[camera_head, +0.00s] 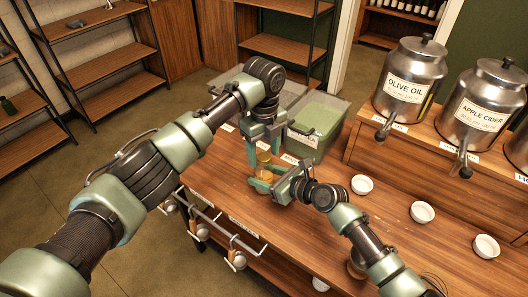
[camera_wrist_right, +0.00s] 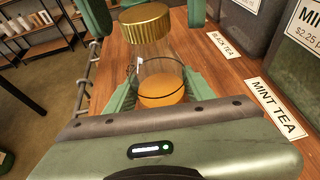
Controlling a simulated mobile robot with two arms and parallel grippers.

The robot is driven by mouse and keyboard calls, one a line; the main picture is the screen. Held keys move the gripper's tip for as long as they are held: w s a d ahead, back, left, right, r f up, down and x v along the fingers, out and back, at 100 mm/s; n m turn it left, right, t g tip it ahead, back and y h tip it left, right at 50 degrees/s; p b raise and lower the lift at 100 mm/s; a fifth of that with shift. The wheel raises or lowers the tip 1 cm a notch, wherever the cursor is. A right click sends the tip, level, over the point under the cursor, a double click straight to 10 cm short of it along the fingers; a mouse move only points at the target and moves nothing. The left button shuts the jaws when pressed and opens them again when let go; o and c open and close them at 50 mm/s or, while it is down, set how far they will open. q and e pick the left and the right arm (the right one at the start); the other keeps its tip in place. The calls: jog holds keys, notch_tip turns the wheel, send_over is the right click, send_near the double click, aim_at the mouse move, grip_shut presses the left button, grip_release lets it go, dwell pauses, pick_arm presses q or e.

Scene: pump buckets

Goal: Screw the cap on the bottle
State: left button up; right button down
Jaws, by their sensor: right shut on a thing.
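The glass bottle (camera_head: 263,172) stands upright near the table's left edge and holds orange liquid. In the right wrist view the bottle (camera_wrist_right: 160,82) has a ribbed gold cap (camera_wrist_right: 147,22) at the top of its neck. I cannot tell whether the cap is tight. My right gripper (camera_head: 262,184) comes in low from the right and is shut on the bottle body; its fingers (camera_wrist_right: 160,92) flank the glass. My left gripper (camera_head: 263,154) points down from above. Its open fingers (camera_wrist_right: 150,14) straddle the cap with a visible gap on each side.
A clear bin of green stuff (camera_head: 319,122) stands just behind the bottle. White bowls (camera_head: 362,185) sit to the right, before metal dispensers (camera_head: 410,78) on a raised shelf. Scoops (camera_head: 238,261) hang along the table's front edge. Bare wood lies around the bottle.

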aim_at(272, 179)
pick_arm(q)
jog(key=shift+r, duration=0.1)
notch_tip(272, 179, up, 12)
dwell(0.5)
pick_arm(e)
jog(key=shift+c, duration=2.3)
grip_release()
pick_arm(q)
jog(key=shift+r, duration=0.15)
pick_arm(e)
jog(key=v, duration=0.7)
jog(key=shift+s+d+r, duration=0.15)
jog(key=shift+s+d, duration=0.1)
jog(key=shift+s, duration=0.05)
